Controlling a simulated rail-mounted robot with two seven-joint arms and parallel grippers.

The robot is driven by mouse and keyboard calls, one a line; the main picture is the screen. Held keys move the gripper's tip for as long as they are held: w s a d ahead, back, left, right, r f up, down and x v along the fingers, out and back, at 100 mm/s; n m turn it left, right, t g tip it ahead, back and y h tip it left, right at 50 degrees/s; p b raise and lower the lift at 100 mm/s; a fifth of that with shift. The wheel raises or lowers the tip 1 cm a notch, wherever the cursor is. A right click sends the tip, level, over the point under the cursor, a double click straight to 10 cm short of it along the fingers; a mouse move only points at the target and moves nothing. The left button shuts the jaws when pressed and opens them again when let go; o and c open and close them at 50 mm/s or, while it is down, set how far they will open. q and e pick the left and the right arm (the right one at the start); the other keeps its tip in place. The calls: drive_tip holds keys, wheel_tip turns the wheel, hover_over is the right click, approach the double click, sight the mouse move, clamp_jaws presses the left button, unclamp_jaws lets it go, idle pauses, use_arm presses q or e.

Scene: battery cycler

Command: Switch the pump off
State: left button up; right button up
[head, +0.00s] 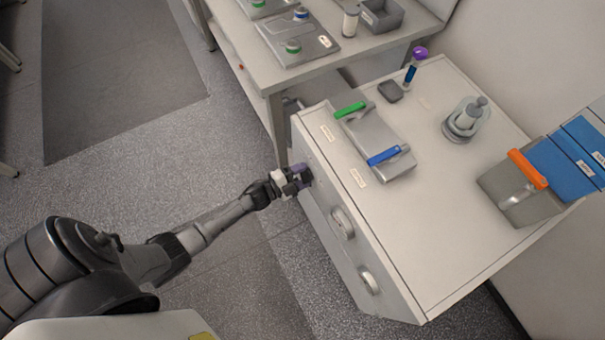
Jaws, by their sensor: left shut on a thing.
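My left gripper (298,178) is at the upper left of the white cabinet's front face (325,205), level with a row of fittings. It is shut on a small part there, which the fingers mostly hide; I cannot tell its shape or setting. No part is clearly marked as the pump, and the small labels are too small to read. My right gripper is not in view.
A second table (350,58) stands behind. The floor at left is clear.

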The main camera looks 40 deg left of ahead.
use_arm(q)
drive_tip(key=o, duration=0.9)
drive_tip(key=shift+s, duration=0.1)
drive_tip(key=p+v, duration=0.2)
drive_tip(key=v, duration=1.1)
drive_tip(key=shift+s+a, duration=0.1)
drive_tip(key=shift+s, duration=0.2)
